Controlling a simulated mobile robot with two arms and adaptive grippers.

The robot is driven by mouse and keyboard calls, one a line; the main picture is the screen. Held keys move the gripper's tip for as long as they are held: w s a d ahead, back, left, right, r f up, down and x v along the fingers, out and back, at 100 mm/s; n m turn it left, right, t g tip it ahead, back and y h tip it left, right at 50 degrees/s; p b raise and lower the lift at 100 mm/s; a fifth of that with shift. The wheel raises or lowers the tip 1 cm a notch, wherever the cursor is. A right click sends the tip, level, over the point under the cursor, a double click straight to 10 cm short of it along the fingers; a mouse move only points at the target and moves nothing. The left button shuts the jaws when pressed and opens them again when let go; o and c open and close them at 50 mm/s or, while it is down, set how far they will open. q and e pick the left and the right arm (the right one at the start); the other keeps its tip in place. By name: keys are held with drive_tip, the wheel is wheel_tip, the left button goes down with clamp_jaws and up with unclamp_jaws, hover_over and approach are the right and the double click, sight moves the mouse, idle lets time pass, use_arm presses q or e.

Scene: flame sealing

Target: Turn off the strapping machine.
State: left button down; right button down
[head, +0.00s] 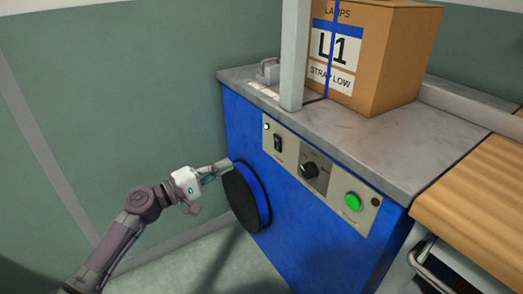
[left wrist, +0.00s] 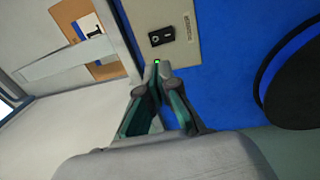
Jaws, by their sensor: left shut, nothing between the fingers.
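The strapping machine (head: 310,225) is a blue cabinet with a grey top. Its beige control panel (head: 330,190) carries a black rocker switch (head: 277,143), a small lit green lamp (head: 266,127), a black knob (head: 310,170) and a large green button (head: 353,202). My left gripper (head: 226,164) is shut and empty, left of the panel near the black reel. In the left wrist view its fingertips (left wrist: 160,72) point toward the panel's end, with the green lamp (left wrist: 157,61) just beyond them and the switch (left wrist: 161,36) farther on. My right gripper is not in view.
A cardboard box (head: 395,60) with a blue strap stands on the machine top, behind a grey upright post (head: 294,55). A black reel (head: 241,200) is on the machine's front. A wooden table (head: 475,190) adjoins at right. Floor in front is clear.

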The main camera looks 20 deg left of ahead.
sight(276, 140)
use_arm(q)
drive_tip(key=shift+r, duration=0.35)
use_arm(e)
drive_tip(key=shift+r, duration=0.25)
use_arm(q)
drive_tip(key=shift+d, duration=0.1)
drive_tip(key=x, duration=1.2)
drive_tip(key=shift+w+d, duration=0.2)
drive_tip(key=shift+d, duration=0.05)
drive_tip(key=shift+w+d+r, duration=0.1)
drive_tip(key=shift+w+d, duration=0.3)
drive_tip(key=shift+w, duration=0.1)
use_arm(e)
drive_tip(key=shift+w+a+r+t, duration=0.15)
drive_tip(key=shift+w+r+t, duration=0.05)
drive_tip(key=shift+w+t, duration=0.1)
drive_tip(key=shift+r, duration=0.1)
use_arm(q)
drive_tip(key=shift+w+r+p, duration=0.1)
drive_tip(key=shift+r+p, duration=0.1)
drive_tip(key=shift+p, duration=0.6)
drive_tip(key=shift+d+f, duration=0.1)
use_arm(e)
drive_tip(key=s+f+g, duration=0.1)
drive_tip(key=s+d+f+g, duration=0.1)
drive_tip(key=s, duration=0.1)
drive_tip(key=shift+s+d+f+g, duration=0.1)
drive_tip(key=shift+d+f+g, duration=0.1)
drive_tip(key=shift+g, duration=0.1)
